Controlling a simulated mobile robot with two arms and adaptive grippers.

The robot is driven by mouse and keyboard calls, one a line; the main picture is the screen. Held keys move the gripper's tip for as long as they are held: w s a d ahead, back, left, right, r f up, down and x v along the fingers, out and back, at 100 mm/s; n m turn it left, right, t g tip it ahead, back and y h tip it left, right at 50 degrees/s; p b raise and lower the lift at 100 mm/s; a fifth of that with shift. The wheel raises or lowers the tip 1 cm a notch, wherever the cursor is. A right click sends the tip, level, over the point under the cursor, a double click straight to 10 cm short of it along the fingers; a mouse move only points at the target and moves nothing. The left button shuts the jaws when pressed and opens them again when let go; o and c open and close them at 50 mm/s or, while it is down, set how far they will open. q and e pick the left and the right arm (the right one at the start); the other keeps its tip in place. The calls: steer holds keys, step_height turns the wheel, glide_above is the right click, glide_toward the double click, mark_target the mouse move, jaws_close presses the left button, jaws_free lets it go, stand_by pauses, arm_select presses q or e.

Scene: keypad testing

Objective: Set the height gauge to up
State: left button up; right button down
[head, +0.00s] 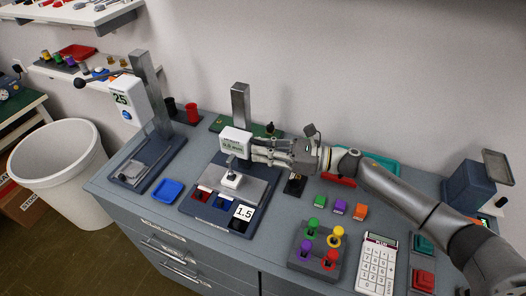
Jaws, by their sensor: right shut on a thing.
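The height gauge stands near the middle of the bench, with an upright metal post (240,105) and a white readout head (232,137) whose display is too small to read surely. Its tip reaches down to a small white block (232,179) on the metal plate; I cannot tell whether they touch. My right gripper (256,150) comes in from the right and is shut on the right side of the gauge head. The fingers hide that side of the head. My left gripper is not in view.
Coloured knobs (313,226) and a calculator (377,265) lie front right. A white bin (58,170) stands left of the bench.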

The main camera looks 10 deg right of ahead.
mark_target(263, 144)
steer(key=shift+a+r, duration=0.1)
steer(key=shift+r, duration=1.7)
steer(key=c, duration=1.5)
jaws_free()
steer(key=shift+s, duration=0.2)
steer(key=shift+d+f, duration=0.1)
steer(key=shift+d, duration=0.15)
steer(key=v, duration=1.1)
steer(key=shift+s+d, duration=0.15)
steer(key=shift+d, duration=0.1)
